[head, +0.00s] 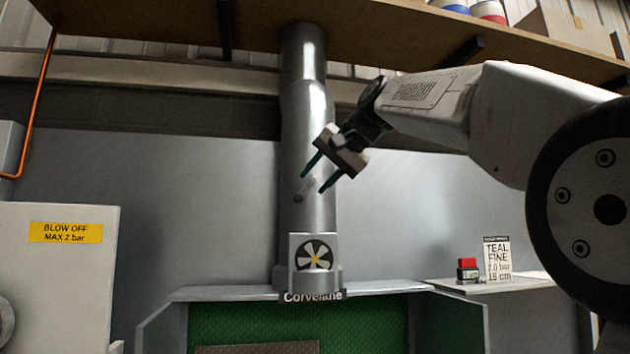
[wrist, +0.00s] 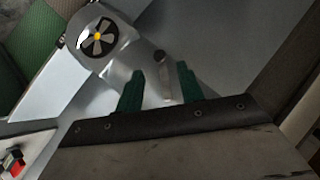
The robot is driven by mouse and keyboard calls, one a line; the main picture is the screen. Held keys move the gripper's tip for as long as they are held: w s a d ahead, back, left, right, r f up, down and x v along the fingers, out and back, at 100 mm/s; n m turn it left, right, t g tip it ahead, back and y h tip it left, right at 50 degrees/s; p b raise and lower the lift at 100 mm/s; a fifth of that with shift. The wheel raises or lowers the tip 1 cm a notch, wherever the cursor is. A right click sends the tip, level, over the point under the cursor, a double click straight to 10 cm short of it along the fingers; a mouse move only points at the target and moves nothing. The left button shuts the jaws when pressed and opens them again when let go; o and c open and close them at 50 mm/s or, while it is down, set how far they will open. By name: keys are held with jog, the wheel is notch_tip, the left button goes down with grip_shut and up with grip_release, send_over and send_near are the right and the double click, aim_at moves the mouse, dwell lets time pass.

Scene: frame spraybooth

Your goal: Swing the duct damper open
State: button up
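The duct (head: 303,110) is a grey metal pipe rising from the booth hood to the shelf. A small damper lever (head: 304,190) with a dark round end sits on its front, above the fan plate. My gripper (head: 313,182) is open at the duct, coming from the upper right. In the wrist view the lever (wrist: 166,82) shows between the two green fingers of my gripper (wrist: 160,72), with a gap on each side. The lever's dark round end (wrist: 160,56) lies just beyond the fingertips. I cannot tell how deep the lever sits between the fingers.
A fan plate (head: 314,256) sits at the duct's base, above the green-lined booth (head: 250,325). A wooden shelf (head: 390,35) runs overhead. A white cabinet (head: 60,280) stands left. A side ledge (head: 490,286) at right holds a sign card (head: 497,258) and a red-and-black block (head: 467,269).

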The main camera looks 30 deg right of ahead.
jog(key=shift+a, duration=0.2)
jog(key=c, duration=0.7)
jog(key=a+n, duration=0.1)
jog(key=a, duration=0.3)
jog(key=a+f+n+g, duration=0.1)
jog(key=a, duration=0.3)
jog(key=a+f+n+y, duration=0.1)
jog(key=a, duration=0.3)
jog(key=shift+w+a+g, duration=0.1)
jog(key=shift+w+g, duration=0.15)
jog(key=shift+g, duration=0.15)
grip_shut()
jog(key=s+a+f+n+h, duration=0.2)
jog(key=a+f+n+h, duration=0.2)
jog(key=a+n+h, duration=0.3)
jog(key=s+d+r+t+h, duration=0.15)
jog(key=d+r+h, duration=0.25)
jog(key=r+h, duration=0.4)
jog(key=s+d+x, duration=0.1)
jog(key=x, duration=1.2)
jog(key=shift+s+d+f+n, duration=0.15)
jog(key=shift+s+f+n, duration=0.15)
jog(key=shift+f, duration=0.05)
